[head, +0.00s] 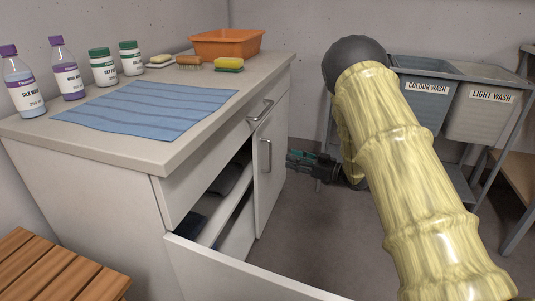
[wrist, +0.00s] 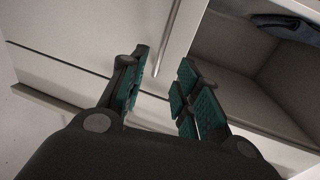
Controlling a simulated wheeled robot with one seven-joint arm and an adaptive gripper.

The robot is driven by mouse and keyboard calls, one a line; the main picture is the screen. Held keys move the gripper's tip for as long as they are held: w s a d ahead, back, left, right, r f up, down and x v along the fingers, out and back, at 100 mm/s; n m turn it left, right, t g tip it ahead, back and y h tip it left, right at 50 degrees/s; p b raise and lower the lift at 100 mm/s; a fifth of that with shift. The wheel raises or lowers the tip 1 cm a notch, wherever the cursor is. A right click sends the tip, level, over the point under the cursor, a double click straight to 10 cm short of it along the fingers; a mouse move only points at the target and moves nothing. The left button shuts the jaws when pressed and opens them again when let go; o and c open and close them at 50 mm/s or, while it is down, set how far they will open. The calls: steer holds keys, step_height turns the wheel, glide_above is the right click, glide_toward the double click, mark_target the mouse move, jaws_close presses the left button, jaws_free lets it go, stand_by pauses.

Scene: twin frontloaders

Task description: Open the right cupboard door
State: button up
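The right cupboard door (head: 276,185) is a white panel at the far end of the cabinet front and looks shut. Its upright bar handle (head: 265,156) is near its left edge. In the wrist view the door (wrist: 120,30) lies ahead and its handle (wrist: 166,42) appears between the fingertip lines. My gripper (head: 292,160) is beside the door's right edge in the head view. In the wrist view my gripper (wrist: 160,75) is open, with green pads apart and nothing held. I cannot tell whether the handle is within the fingers' depth.
The left door (head: 240,275) stands wide open across the floor, exposing shelves with dark cloth (head: 232,180). A drawer handle (head: 261,110) juts out above the doors. A wash-bin stand (head: 445,95) is behind my arm at right. A wooden slatted stool (head: 60,270) is at lower left.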

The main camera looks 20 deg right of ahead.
steer(key=b, duration=0.4)
glide_above(270, 169)
steer(key=d, duration=0.1)
steer(key=shift+w+a+r, duration=0.1)
steer(key=shift+w+a, duration=0.2)
steer(key=shift+a, duration=0.1)
steer(key=shift+c, duration=0.5)
jaws_close()
